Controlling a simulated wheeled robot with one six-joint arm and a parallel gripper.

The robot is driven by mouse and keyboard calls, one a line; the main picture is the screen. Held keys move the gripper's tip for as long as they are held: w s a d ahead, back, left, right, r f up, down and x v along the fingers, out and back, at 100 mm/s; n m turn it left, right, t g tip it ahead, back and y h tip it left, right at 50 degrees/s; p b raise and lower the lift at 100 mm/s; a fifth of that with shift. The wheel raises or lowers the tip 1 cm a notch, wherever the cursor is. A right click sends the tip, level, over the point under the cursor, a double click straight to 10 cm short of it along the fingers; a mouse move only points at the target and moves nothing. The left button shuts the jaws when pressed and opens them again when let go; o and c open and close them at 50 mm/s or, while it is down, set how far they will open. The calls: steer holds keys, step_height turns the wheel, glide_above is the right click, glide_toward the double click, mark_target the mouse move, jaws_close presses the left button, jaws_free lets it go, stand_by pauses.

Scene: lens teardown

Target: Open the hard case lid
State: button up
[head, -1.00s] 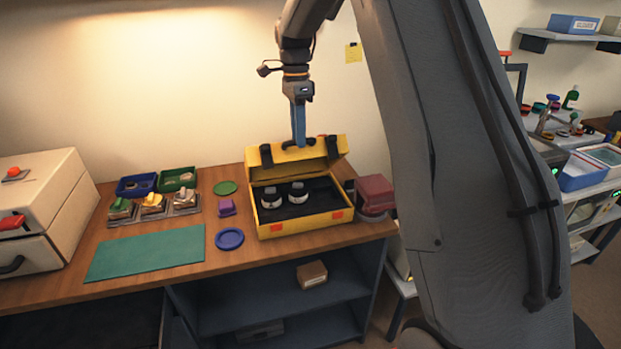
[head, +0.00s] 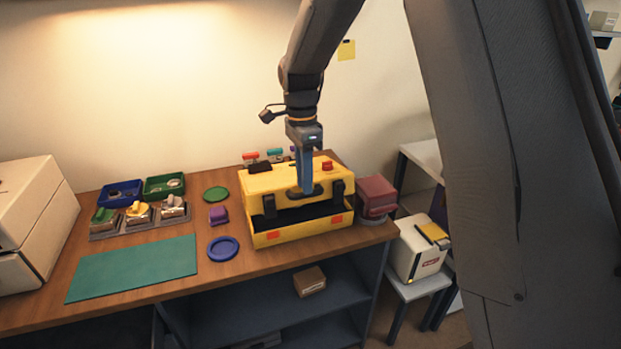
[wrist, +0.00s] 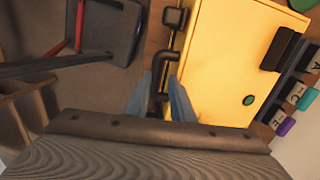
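The yellow hard case (head: 302,233) sits at the right end of the wooden bench. Its lid (head: 285,184) is partly open, tilted forward over the base with a dark gap at the front. Two black latches hang at the lid's front edge. My gripper (head: 306,188) is at the middle of that edge. The wrist view shows the yellow lid (wrist: 215,65) and its black handle (wrist: 161,72) between the two fingers of my gripper (wrist: 160,82), which look shut on it. The case's contents are hidden in both views now.
A green mat (head: 133,268) leaves clear room. Coloured knobs show behind the lid.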

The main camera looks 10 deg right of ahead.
steer(key=shift+a, duration=0.1)
step_height(320, 180, up, 9)
steer(key=p, duration=0.6)
steer(key=shift+w, duration=0.4)
stand_by(0.3)
steer(key=shift+p, duration=0.3)
steer(key=shift+f, duration=0.1)
